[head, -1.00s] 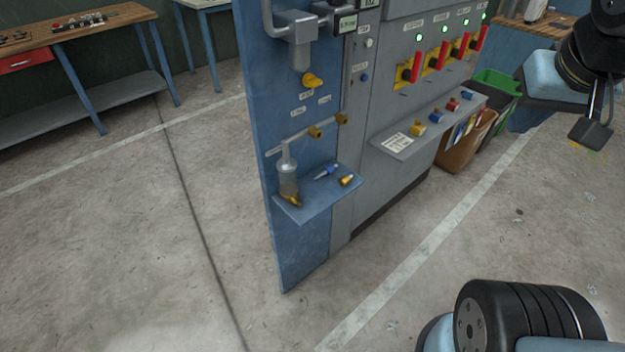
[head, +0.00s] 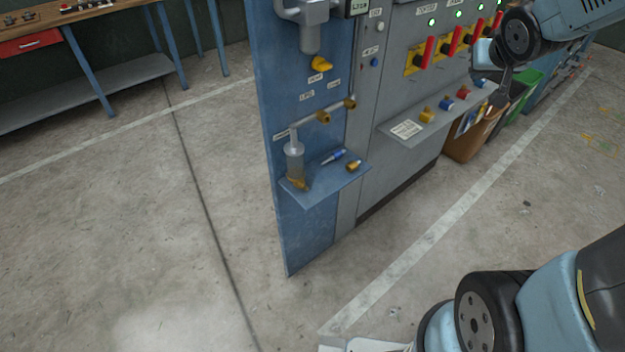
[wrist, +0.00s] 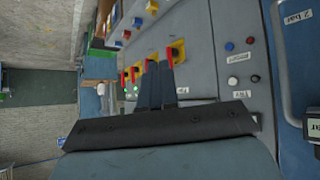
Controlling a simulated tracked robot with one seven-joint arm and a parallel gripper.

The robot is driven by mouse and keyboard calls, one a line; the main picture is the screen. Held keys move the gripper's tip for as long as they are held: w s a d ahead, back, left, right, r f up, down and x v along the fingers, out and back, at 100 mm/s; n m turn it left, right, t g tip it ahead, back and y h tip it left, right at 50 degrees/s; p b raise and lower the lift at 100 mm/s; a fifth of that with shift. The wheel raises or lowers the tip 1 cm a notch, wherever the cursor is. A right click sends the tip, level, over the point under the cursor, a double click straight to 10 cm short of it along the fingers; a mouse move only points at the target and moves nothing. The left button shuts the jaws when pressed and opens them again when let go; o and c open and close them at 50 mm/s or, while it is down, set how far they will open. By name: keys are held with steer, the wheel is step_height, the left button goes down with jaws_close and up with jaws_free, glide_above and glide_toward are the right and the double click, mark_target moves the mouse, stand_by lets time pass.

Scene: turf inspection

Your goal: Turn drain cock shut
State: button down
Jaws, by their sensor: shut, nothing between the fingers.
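On the blue panel (head: 290,235) in the head view, a clear cylindrical bowl (head: 295,163) hangs from a grey pipe. A small brass piece (head: 300,184) at its lower end looks like the drain cock; its exact lever angle is too small to tell. A yellow handle (head: 321,63) sits higher, under a grey body, and two brass fittings (head: 324,117) are on the pipe. My gripper (head: 498,98) is to the right, in front of the grey cabinet, well apart from the brass piece. In the wrist view my gripper (wrist: 155,68) is shut and empty, and the bowl is out of sight.
A small blue shelf (head: 325,190) under the bowl holds a blue pen-like item (head: 334,156) and a brass piece (head: 354,165). Red switch handles (head: 418,57) line the grey cabinet. A brown bin (head: 465,140) stands beside it.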

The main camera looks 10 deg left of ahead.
steer(key=w+a+f+n+y, duration=0.2)
steer(key=w+a+f+y, duration=0.2)
steer(key=w+a+f, duration=0.35)
steer(key=n+g+y, duration=0.2)
steer(key=g+y, duration=0.7)
glide_toward(301, 183)
steer(key=w+a, duration=0.2)
steer(key=shift+w+a+f, duration=0.15)
steer(key=shift+w+a, duration=0.15)
steer(key=shift+w, duration=0.1)
steer(key=shift+s+a+f, duration=0.55)
steer(key=shift+a, duration=0.1)
steer(key=shift+s+a+f, duration=0.6)
steer(key=shift+s+f, duration=0.05)
